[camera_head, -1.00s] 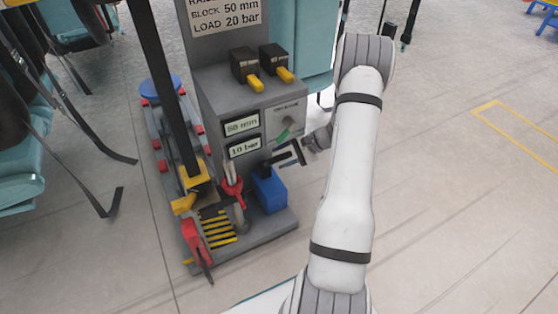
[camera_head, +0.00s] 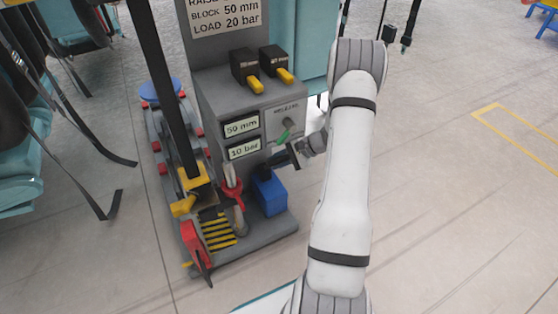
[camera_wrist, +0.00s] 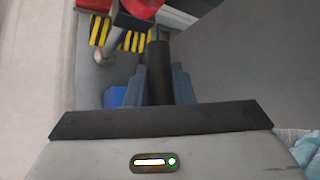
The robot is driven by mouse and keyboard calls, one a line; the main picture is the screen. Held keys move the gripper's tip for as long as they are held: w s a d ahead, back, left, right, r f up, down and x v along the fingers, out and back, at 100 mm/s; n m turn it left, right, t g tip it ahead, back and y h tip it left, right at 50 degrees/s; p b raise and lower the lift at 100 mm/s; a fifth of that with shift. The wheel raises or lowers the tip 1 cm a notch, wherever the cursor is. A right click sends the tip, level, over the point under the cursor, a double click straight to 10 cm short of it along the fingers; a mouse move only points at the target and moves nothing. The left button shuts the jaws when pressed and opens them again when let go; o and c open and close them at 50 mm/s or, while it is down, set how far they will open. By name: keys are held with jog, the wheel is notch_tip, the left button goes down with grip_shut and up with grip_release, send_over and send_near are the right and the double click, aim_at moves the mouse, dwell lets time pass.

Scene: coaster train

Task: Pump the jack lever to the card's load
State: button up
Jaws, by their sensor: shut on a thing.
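The card (camera_head: 226,18) on the grey column reads "BLOCK 50 mm" and "LOAD 20 bar"; its top line is cut off. Below it, the upper display (camera_head: 241,125) reads 50 mm and the lower display (camera_head: 244,149) reads 10 bar. The blue jack pump (camera_head: 270,192) stands on the base beneath them. My gripper (camera_head: 280,160) is beside the column, just above the pump. In the wrist view, my gripper (camera_wrist: 160,84) is shut around the dark bar of the jack lever (camera_wrist: 159,68). The lever's lower end is hidden.
A green-handled valve (camera_head: 283,136) is close above my gripper. Two black switches with yellow handles (camera_head: 255,84) sit higher on the column. A red part (camera_head: 233,190) and a yellow-black striped block (camera_head: 219,232) stand left of the pump. Open floor lies right of my arm.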

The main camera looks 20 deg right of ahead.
grip_shut()
jog(key=s+f+b, duration=0.2)
jog(key=s+f, duration=0.1)
jog(key=s, duration=0.1)
jog(key=shift+d+f, duration=0.1)
jog(key=shift+f, duration=0.3)
jog(key=o, duration=0.9)
grip_release()
jog(key=shift+w+r, duration=0.1)
jog(key=shift+w, duration=0.05)
jog(key=shift+d+r, duration=0.1)
jog(key=p+v, duration=0.2)
jog(key=v, duration=0.5)
jog(key=shift+d+r+p, duration=0.15)
jog(key=shift+d+p, duration=0.05)
jog(key=shift+p, duration=0.2)
